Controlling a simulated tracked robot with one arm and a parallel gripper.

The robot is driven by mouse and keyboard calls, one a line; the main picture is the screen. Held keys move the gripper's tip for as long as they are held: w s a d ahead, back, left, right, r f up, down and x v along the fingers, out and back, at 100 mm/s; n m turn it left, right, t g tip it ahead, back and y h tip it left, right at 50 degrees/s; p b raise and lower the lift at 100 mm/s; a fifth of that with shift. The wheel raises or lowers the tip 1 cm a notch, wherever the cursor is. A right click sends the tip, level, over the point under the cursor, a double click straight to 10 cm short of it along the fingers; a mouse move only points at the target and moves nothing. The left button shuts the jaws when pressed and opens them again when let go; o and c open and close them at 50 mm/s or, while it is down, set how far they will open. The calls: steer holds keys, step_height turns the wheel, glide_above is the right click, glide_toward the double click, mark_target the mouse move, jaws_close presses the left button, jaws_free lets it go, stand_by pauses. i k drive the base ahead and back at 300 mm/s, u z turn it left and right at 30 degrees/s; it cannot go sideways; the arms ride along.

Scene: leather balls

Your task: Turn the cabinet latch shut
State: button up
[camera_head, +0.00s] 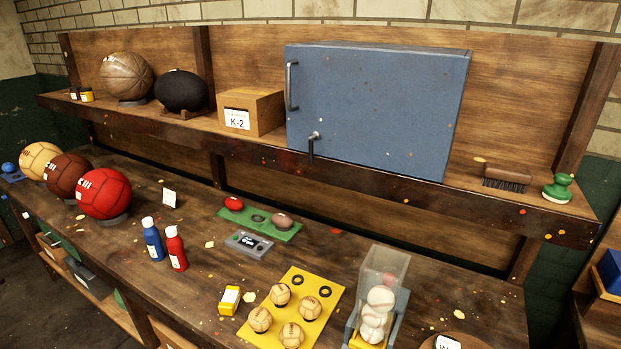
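A blue cabinet (385,105) stands on the upper wooden shelf, its flat front door closed against the body as far as I can see. A dark bar handle (291,86) runs upright near the door's left edge. A small latch (312,144) sits near the lower left of the door; its dark lever hangs downward, with a pale knob at its top. My gripper does not show in this view.
Below, the bench (130,262) holds balls, bottles (153,240) and a clear ball dispenser (384,270).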

mark_target(311, 151)
steer(key=u, duration=0.5)
steer(key=i, duration=1.65)
steer(key=z, duration=0.4)
